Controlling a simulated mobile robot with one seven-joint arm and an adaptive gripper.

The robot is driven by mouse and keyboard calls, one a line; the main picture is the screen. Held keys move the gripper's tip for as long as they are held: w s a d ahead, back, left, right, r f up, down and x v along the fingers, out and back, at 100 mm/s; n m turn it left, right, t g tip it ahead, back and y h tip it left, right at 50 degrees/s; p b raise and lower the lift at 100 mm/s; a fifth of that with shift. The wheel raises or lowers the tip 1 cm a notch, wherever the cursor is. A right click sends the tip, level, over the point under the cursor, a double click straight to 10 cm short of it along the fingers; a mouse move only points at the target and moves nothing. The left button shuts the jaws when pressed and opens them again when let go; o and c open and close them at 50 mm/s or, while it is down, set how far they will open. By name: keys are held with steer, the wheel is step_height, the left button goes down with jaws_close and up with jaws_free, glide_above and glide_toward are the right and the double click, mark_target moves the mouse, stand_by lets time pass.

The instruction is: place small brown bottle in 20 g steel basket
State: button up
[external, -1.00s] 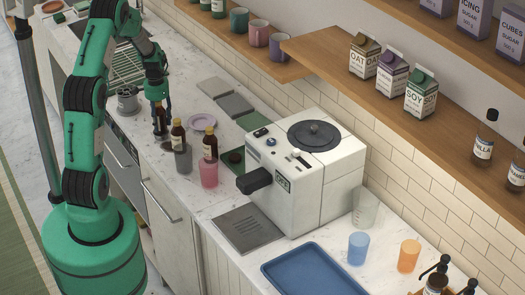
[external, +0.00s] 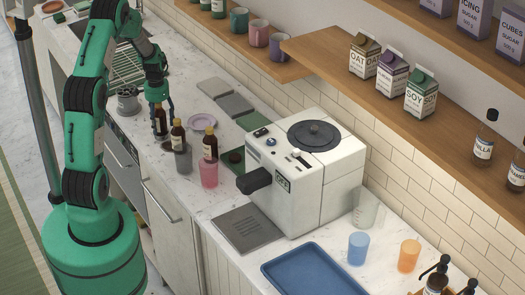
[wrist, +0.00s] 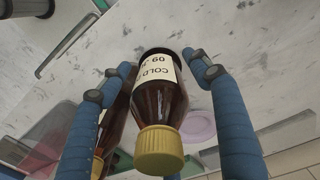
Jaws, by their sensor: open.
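My gripper (external: 162,117) is open, its fingers on either side of a brown bottle (external: 160,121) that stands on the counter. In the wrist view this bottle (wrist: 163,95) has a yellow cap and a white label reading "COLD"; the blue fingers flank it, and I cannot tell whether they touch it. A second brown bottle (external: 178,136) stands close by, partly hidden behind the left finger in the wrist view (wrist: 112,128). A third brown bottle (external: 210,145) is further right. A steel container (external: 128,103), possibly the basket, stands left of my gripper; its label is unreadable.
A grey cup (external: 184,162) and a pink cup (external: 209,175) stand right at the neighbouring bottles. A white coffee machine (external: 325,185) and a blue tray (external: 315,272) are further right.

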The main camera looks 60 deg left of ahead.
step_height(320, 180, up, 12)
steer(key=shift+r+p, duration=0.15)
steer(key=shift+p, duration=0.25)
stand_by(0.3)
stand_by(0.5)
stand_by(0.4)
steer(key=shift+w+d+r, duration=0.1)
steer(key=shift+d+r, duration=0.05)
steer(key=shift+r, duration=0.05)
steer(key=d+r+m+t+y, duration=0.1)
steer(key=d+r, duration=0.9)
steer(key=d, duration=0.3)
steer(key=d+r+t, duration=0.1)
steer(key=d+r, duration=1)
steer(key=d, duration=0.2)
steer(key=s+d+r+t, duration=0.1)
steer(key=s+d+r, duration=0.1)
steer(key=s+d, duration=0.7)
steer(key=s+d+r+t+h, duration=0.1)
steer(key=s+d+r+t, duration=0.1)
steer(key=s+d, duration=0.7)
steer(key=d+r, duration=0.1)
steer(key=d, duration=0.2)
steer(key=shift+s+d+r+m+t, duration=0.2)
steer(key=shift+d+r+m+t, duration=0.1)
steer(key=shift+d+r+m, duration=0.1)
